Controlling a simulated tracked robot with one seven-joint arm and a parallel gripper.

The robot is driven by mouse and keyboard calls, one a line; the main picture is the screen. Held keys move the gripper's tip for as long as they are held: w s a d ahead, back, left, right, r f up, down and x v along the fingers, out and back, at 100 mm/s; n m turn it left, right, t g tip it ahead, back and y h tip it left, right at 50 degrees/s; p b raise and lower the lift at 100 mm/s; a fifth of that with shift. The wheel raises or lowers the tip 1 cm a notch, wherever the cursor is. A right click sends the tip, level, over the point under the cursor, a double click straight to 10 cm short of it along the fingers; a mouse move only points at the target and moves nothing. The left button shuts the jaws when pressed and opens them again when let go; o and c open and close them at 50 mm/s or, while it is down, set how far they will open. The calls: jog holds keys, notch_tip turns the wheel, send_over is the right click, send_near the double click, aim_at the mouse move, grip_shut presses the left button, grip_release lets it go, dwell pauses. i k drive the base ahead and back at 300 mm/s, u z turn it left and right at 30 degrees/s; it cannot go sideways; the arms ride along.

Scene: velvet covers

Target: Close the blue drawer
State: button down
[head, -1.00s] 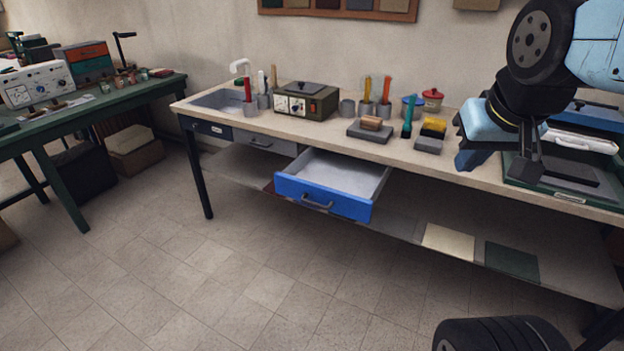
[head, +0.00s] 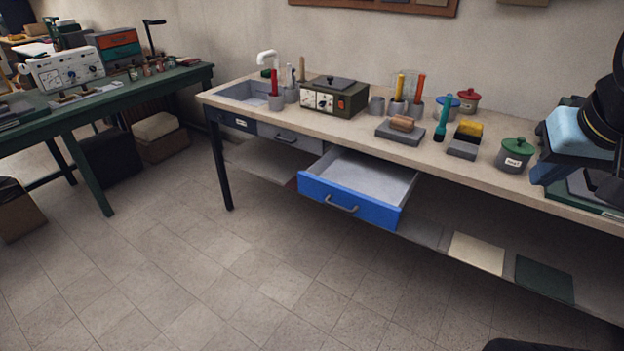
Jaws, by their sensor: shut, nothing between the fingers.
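The blue drawer (head: 350,203) hangs pulled out under the front of the workbench. Its blue front has a grey handle (head: 341,204), and its pale inside looks empty. My gripper (head: 606,187) is only partly in view at the right edge, above the right end of the bench. It is shut and holds nothing. It is well to the right of the drawer and not touching it.
The bench top (head: 335,131) holds a green box device (head: 333,97), a grey block (head: 400,133) and a green-lidded jar (head: 514,156). A grey drawer (head: 291,138) beside the blue one is shut. The floor in front is clear.

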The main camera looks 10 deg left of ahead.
aim_at(374, 190)
jog(key=i, duration=0.95)
jog(key=u, duration=0.05)
